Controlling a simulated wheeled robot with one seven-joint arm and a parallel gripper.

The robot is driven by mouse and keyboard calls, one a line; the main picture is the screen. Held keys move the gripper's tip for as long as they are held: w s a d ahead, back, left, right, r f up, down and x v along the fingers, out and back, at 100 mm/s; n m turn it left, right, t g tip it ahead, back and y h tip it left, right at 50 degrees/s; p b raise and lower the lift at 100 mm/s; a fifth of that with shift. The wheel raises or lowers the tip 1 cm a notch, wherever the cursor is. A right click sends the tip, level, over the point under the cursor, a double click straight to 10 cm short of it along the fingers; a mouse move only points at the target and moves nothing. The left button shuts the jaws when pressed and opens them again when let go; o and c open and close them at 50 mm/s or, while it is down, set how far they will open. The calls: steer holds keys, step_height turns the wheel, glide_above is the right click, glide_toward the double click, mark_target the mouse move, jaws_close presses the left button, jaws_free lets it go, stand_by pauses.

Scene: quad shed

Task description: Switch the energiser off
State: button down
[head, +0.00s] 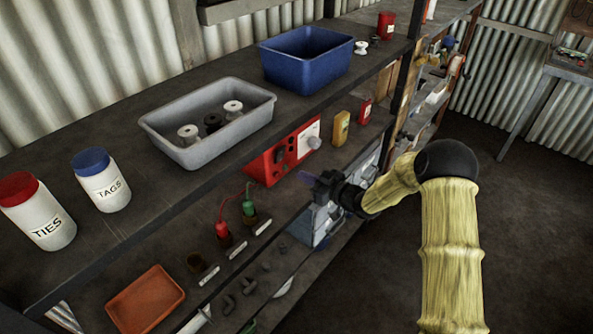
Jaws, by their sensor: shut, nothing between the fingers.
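The energiser (289,152) is the red box on the shelf below the top one, with a pale front panel (307,137), a grey round knob (314,142) and a dark part at its left. The upper shelf hides its top. I cannot read its switch position. My gripper (318,183) is the small dark end of my yellow-sleeved arm. It is shut and empty, just in front of and below the energiser in the picture, with a gap that I cannot judge exactly.
Red and green leads (236,209) stand left of the energiser. A yellow bottle (340,128) and a red container (365,111) stand to its right. The upper shelf holds a grey tub (207,153) and a blue tub (306,89). The floor (540,220) at right is clear.

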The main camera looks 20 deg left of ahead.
steer(key=s+d+f+b, duration=0.1)
steer(key=s+d, duration=0.1)
steer(key=d, duration=0.4)
steer(key=shift+f, duration=0.2)
steer(key=shift+d, duration=0.1)
steer(key=s+d+r+m+t+h, duration=0.1)
steer(key=d+r+m+h, duration=0.1)
steer(key=d+h, duration=0.3)
steer(key=s+d+r+m+h, duration=0.2)
steer(key=d+m+h, duration=0.1)
steer(key=d, duration=0.5)
steer(key=s+d+r+m+t+h, duration=0.1)
steer(key=d+m+h, duration=0.1)
steer(key=d+h, duration=0.3)
steer(key=s+d+r+m+g+h, duration=0.1)
steer(key=s+d+m+g, duration=0.1)
steer(key=s, duration=0.8)
steer(key=s+d+r+m+g+h, duration=0.1)
steer(key=s+d+r+m+g, duration=0.1)
steer(key=s+d, duration=0.5)
steer(key=s+m+g, duration=0.1)
steer(key=s+m, duration=0.1)
steer(key=s, duration=0.1)
steer(key=shift+s+d+r+m+g, duration=0.2)
steer(key=shift+s+d+m+g, duration=0.05)
steer(key=shift+d+m+g, duration=0.05)
